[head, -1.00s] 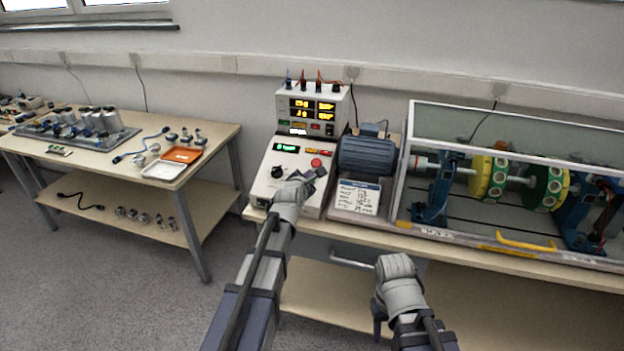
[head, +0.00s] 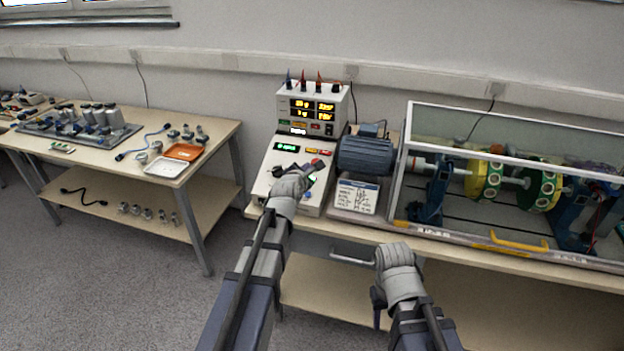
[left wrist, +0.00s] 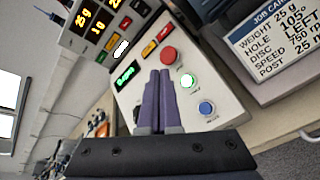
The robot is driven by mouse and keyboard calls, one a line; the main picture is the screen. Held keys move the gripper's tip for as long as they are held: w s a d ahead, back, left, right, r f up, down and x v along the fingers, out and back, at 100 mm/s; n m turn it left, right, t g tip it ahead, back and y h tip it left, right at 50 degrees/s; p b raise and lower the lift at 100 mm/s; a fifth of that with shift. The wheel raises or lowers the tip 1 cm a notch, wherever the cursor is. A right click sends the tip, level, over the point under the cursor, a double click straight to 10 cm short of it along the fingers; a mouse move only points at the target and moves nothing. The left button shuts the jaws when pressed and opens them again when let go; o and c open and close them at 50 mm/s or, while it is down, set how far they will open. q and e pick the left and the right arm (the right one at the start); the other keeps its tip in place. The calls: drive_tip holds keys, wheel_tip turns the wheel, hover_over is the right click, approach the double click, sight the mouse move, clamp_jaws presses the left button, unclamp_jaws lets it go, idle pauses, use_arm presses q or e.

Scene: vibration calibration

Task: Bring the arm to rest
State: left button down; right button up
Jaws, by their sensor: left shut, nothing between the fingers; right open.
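My left gripper (head: 308,172) is over the sloped front of the control box (head: 258,186). It is shut and empty. In the left wrist view its closed fingers (left wrist: 159,78) point at the panel, close to the red button (left wrist: 169,56) and the lit green button (left wrist: 188,81); whether they touch it I cannot tell. A blue button (left wrist: 206,107) is to their right. My right gripper (head: 378,303) hangs low in front of the bench edge, apart from everything; it is open, its fingers mostly hidden.
A blue motor (head: 366,155) and a job card (head: 357,196) are right of the box. A clear-walled case (head: 402,170) holds yellow and green discs (head: 484,178) on a shaft. A side table (head: 222,134) with parts and trays stands left.

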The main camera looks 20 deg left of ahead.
use_arm(q)
drive_tip(key=shift+d, duration=0.1)
drive_tip(key=s+d+f+m+g+h+p, duration=0.1)
drive_tip(key=s+d+f+m+g, duration=0.3)
drive_tip(key=s+d+m, duration=0.35)
drive_tip(key=s+d+f+m+g+h+p, duration=0.1)
drive_tip(key=s+d+f+m+g+p, duration=0.2)
drive_tip(key=s+d+m, duration=0.4)
drive_tip(key=s+d+f+m+g+y, duration=0.1)
drive_tip(key=s+m+g, duration=0.2)
drive_tip(key=s+m, duration=0.5)
drive_tip(key=s+d+f+m+g+y+p, duration=0.1)
drive_tip(key=s+m+g, duration=0.3)
drive_tip(key=s+m, duration=0.5)
drive_tip(key=s+y, duration=0.1)
drive_tip(key=s, duration=0.2)
drive_tip(key=shift+d+f+g, duration=0.2)
drive_tip(key=shift+f+g, duration=0.1)
drive_tip(key=shift+f, duration=0.1)
drive_tip(key=shift+w, duration=0.1)
